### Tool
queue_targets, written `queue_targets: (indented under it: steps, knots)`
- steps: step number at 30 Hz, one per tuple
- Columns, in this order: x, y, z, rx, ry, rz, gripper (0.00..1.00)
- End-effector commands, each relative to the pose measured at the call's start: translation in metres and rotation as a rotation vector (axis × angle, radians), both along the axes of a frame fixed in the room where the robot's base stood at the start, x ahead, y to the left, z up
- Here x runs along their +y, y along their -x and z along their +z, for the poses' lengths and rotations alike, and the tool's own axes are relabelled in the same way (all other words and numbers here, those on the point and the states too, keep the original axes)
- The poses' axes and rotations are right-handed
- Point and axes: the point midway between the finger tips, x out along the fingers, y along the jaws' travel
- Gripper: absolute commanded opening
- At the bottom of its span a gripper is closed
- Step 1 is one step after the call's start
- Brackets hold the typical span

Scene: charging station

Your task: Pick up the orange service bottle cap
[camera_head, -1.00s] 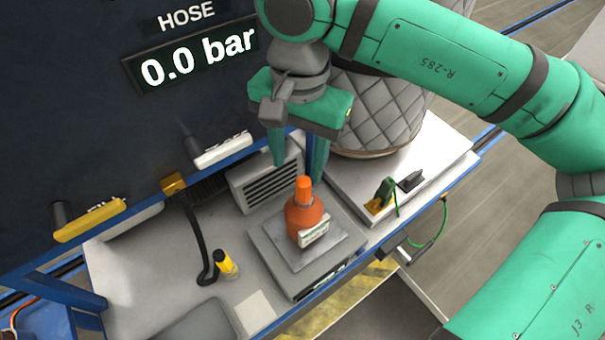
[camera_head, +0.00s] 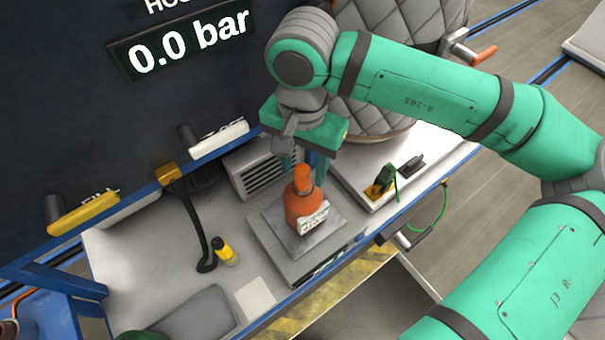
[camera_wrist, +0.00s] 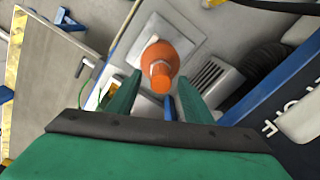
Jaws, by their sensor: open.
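The orange bottle (camera_head: 305,207) stands upright on a square metal plate (camera_head: 272,221) on the bench and carries a white label. Its orange cap (camera_head: 303,178) is on top of the bottle. My gripper (camera_head: 298,168) is open, with its green fingers pointing down behind and about level with the cap in the head view. In the wrist view the cap (camera_wrist: 161,76) shows just beyond and between the fingertips (camera_wrist: 156,82). The fingers do not appear closed on it. The fingertips are partly hidden behind the bottle in the head view.
A grey vented box (camera_head: 255,167) stands behind the plate. A large quilted tank (camera_head: 385,95) stands behind my gripper.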

Motion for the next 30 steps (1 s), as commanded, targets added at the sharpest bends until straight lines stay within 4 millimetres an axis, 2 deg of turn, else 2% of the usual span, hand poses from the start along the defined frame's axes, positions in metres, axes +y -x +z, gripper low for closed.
queue_targets:
  steps: [4, 12, 14, 18, 26, 30]
  knots:
    - [0.001, 0.0, -0.015, 0.0, -0.001, 0.001, 0.47]
    - [0.001, 0.0, -0.017, 0.0, -0.001, 0.001, 0.47]
    - [0.001, 0.0, -0.017, 0.0, -0.001, 0.001, 0.35]
    - [0.001, 0.0, -0.017, 0.0, -0.001, 0.001, 0.03]
    - [0.001, 0.0, -0.016, 0.0, -0.001, 0.001, 0.03]
    - [0.0, -0.001, -0.007, -0.002, 0.0, 0.0, 0.03]
